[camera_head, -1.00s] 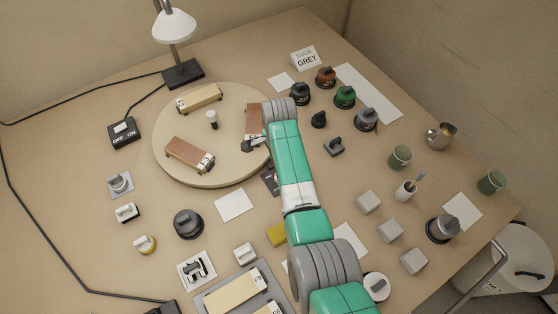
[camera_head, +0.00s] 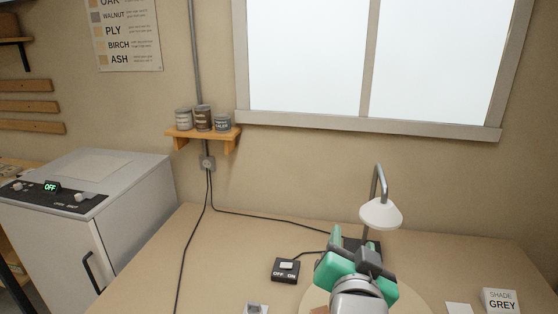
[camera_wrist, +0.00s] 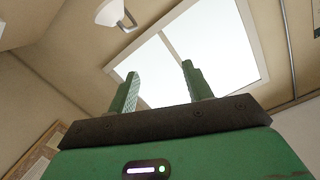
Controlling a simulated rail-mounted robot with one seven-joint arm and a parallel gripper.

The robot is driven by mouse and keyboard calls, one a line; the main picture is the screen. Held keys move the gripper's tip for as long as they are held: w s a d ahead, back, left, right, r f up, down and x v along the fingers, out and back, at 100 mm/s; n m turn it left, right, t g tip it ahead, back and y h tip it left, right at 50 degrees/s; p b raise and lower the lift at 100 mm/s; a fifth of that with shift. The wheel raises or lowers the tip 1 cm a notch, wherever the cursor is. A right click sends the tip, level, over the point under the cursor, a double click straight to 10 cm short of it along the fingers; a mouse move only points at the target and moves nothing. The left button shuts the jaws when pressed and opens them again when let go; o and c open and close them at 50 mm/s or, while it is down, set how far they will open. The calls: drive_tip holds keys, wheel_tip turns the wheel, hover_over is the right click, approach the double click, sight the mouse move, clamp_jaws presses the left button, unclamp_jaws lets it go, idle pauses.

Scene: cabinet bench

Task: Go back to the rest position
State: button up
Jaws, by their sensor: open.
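My gripper (camera_wrist: 160,69) shows in the wrist view with its two green fingers spread apart and nothing between them. It points up toward the window (camera_wrist: 185,55) and the ceiling. In the head view, the end of my green and grey arm (camera_head: 357,278) is at the lower middle, raised in front of the turntable (camera_head: 407,300) and the lamp (camera_head: 380,214). It hides most of the turntable and what stands on it.
The switch box (camera_head: 285,269) is left of my arm on the bench (camera_head: 230,255). The shade grey sign (camera_head: 501,301) is at the lower right. A white cabinet (camera_head: 120,215) with an OFF display stands left of the bench. A shelf (camera_head: 203,135) holds several cans.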

drive_tip(key=s+a+r+n+t+y, duration=0.2)
drive_tip(key=s+a+r+n+t, duration=0.15)
drive_tip(key=s+a+r, duration=0.4)
drive_tip(key=s+a+r+n+t+y, duration=0.25)
drive_tip(key=s+a+r+t, duration=0.25)
drive_tip(key=s+r, duration=0.6)
wheel_tip(320, 180, up, 33)
drive_tip(key=s+n+p, duration=0.1)
drive_tip(key=p, duration=3.1)
drive_tip(key=shift+a+r, duration=0.15)
drive_tip(key=shift+a, duration=0.3)
